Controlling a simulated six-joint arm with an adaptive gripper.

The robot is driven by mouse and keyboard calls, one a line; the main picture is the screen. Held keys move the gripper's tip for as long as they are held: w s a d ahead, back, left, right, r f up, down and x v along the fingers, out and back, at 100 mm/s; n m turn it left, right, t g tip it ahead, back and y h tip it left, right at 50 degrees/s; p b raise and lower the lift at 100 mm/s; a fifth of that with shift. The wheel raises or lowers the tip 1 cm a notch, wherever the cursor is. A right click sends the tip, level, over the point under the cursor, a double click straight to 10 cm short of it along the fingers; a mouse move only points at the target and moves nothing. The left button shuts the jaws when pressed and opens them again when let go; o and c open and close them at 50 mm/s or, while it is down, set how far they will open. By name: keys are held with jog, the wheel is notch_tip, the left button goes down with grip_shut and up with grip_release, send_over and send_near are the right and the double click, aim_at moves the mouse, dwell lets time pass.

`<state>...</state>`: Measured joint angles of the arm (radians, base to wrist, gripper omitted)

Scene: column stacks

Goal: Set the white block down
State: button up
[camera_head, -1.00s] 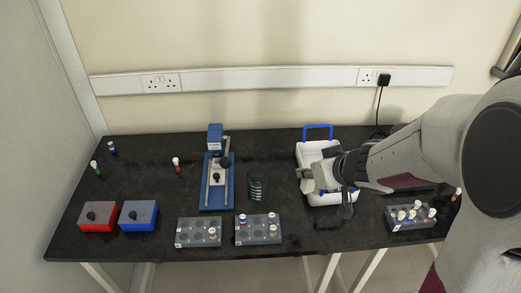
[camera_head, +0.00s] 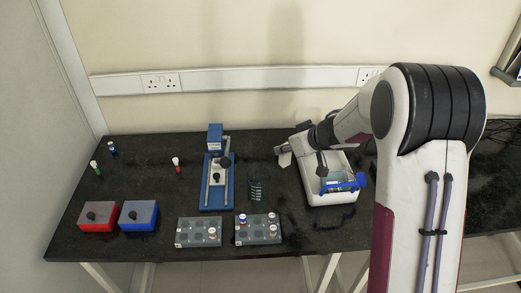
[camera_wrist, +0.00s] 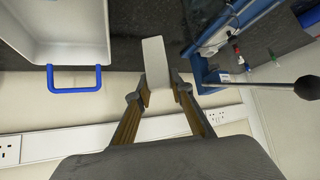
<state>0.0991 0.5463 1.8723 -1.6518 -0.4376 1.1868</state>
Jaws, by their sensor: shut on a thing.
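The white block (camera_wrist: 154,62) is a pale flat slab between the two fingers of my gripper (camera_wrist: 158,93) in the wrist view. My gripper is shut on it. In the head view my gripper (camera_head: 283,149) is at the back of the black bench, left of the white tray, and the white block (camera_head: 285,159) shows as a small pale piece below it. The wrist view shows dark bench beyond the block. I cannot tell whether the block touches the bench.
The white tray (camera_head: 318,199) is right of the block, its blue handle (camera_wrist: 74,90) near it. A blue press (camera_head: 217,195) stands left. A dark slotted holder (camera_head: 257,190) and two grey racks (camera_head: 198,240) (camera_head: 257,235) are nearer the front.

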jog(key=w+a+n+y, duration=0.1)
jog(key=w+a, duration=0.2)
jog(key=w, duration=0.6)
jog(key=w+a+r+n+g, duration=0.1)
jog(key=w+a+n, duration=0.1)
jog(key=w, duration=0.6)
jog(key=shift+w+a+r+g+y, duration=0.3)
jog(key=shift+w+a+y, duration=0.1)
jog(key=shift+a, duration=0.4)
jog(key=shift+s+f, duration=0.1)
dwell(0.3)
jog(key=shift+f, duration=2.5)
jog(key=shift+f, duration=2.5)
